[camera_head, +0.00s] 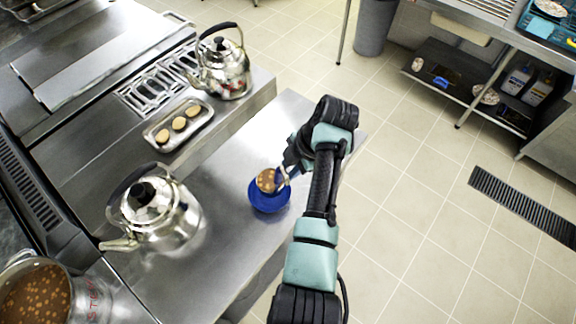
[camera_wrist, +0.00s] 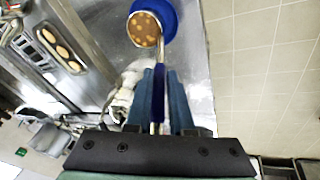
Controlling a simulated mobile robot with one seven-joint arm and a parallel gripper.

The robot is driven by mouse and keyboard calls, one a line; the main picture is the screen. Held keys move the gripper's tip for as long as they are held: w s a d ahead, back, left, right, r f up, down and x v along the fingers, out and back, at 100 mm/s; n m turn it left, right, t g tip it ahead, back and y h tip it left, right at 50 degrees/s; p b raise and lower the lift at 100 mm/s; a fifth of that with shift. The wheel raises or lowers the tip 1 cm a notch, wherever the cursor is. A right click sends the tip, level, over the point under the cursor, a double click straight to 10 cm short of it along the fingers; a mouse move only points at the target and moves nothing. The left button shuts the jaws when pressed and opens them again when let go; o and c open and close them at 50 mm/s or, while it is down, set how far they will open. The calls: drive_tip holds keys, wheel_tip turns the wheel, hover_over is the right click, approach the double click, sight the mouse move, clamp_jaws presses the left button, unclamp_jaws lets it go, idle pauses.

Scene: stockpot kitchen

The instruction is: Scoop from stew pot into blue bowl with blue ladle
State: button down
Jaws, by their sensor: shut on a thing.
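The stew pot (camera_head: 95,300) is a steel pot with red lettering at the lower left of the head view, with brown chunky stew (camera_head: 35,295) in it. The blue bowl (camera_head: 270,203) stands on the steel counter near its right edge. My gripper (camera_head: 284,174) is shut on the handle of the blue ladle (camera_wrist: 158,95). The ladle's round head, full of stew (camera_wrist: 144,29), is over the blue bowl (camera_wrist: 173,18) in both views. The head looks level; its exact height above the bowl is unclear. The bowl's inside is partly hidden by the ladle.
A steel kettle (camera_head: 155,215) stands between the pot and the bowl. Another kettle (camera_head: 224,70) stands at the back, near a tray (camera_head: 160,136) of several round pieces. Counter around the bowl is bare; tiled floor lies to the right.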

drive_tip(key=shift+s+a+f+h+p, duration=0.15)
drive_tip(key=shift+a+h+p, duration=0.15)
drive_tip(key=shift+a+p, duration=0.5)
drive_tip(key=s+a+f+n+t+h, duration=0.1)
drive_tip(key=s+a+t+h, duration=0.15)
drive_tip(key=a, duration=0.25)
drive_tip(key=s+a+f+t+h, duration=0.1)
drive_tip(key=s+a+h, duration=0.1)
drive_tip(key=a+h, duration=0.2)
drive_tip(key=s+a+f+t+h+b, duration=0.1)
drive_tip(key=f+b, duration=0.4)
drive_tip(key=b, duration=0.5)
drive_tip(key=s+a+f+n+t+h+b, duration=0.1)
drive_tip(key=s+a+f+t+h+b, duration=0.1)
drive_tip(key=a+f+h+b, duration=0.4)
drive_tip(key=s+a+f+n+t+h+b, duration=0.1)
drive_tip(key=f+b, duration=0.5)
drive_tip(key=b, duration=0.8)
drive_tip(key=shift+s+a+f+t+h, duration=0.1)
drive_tip(key=shift+s+a+t+h, duration=0.15)
drive_tip(key=shift+a+t+h, duration=0.45)
drive_tip(key=shift+s+a+f+t+h, duration=0.1)
drive_tip(key=shift+s+a+t+h, duration=0.25)
drive_tip(key=shift+t+h, duration=0.5)
drive_tip(key=shift+w+a+f+h+b, duration=0.15)
drive_tip(key=shift+f+h+b, duration=0.15)
drive_tip(key=shift+b, duration=0.3)
